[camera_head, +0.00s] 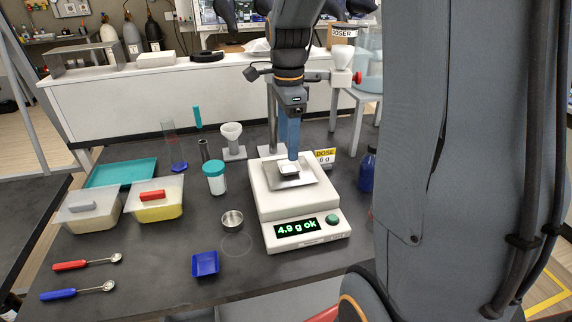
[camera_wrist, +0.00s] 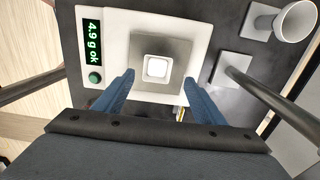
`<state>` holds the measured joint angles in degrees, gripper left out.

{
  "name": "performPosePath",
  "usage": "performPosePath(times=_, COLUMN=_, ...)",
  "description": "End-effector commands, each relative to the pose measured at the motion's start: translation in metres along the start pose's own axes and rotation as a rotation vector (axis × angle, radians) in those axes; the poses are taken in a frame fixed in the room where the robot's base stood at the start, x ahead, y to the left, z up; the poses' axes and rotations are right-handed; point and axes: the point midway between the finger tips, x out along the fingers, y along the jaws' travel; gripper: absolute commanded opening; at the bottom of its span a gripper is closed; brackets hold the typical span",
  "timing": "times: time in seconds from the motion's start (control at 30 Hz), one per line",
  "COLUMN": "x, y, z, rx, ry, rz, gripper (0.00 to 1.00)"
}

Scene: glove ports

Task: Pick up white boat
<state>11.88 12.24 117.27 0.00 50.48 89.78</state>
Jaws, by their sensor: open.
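The white boat (camera_head: 288,169) is a small, square, shallow dish on the metal pan (camera_head: 303,180) of the white scale (camera_head: 265,208). In the wrist view the white boat (camera_wrist: 157,68) sits near the middle of the pan (camera_wrist: 178,50). My gripper (camera_head: 293,157) is right above the boat with its blue fingers pointing down. In the wrist view my gripper (camera_wrist: 157,80) is open, one finger on each side of the boat, with wide gaps and nothing held. The exact height of the fingertips above the pan is hard to tell.
The scale display (camera_head: 296,227) reads "4.9 g ok". A blue boat (camera_head: 205,264), a metal cup (camera_head: 232,220) and a teal-lidded jar (camera_head: 215,178) stand left of the scale. A funnel stand (camera_head: 232,143) is behind. A blue bottle (camera_head: 367,171) stands at the right.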

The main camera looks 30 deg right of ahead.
Motion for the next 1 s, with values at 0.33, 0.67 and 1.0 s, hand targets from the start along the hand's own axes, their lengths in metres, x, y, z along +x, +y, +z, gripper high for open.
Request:
performPosePath(times=0.33, x=0.041, y=0.007, z=-0.001, rx=-0.001, ry=0.000, rz=0.005, gripper=0.64)
performPosePath(times=0.67, x=0.061, y=0.005, z=0.000, rx=-0.003, ry=0.000, rz=0.000, gripper=0.64)
performPosePath(times=1.0, x=0.060, y=0.005, z=0.000, rx=-0.004, ry=0.000, rz=0.000, gripper=0.25)
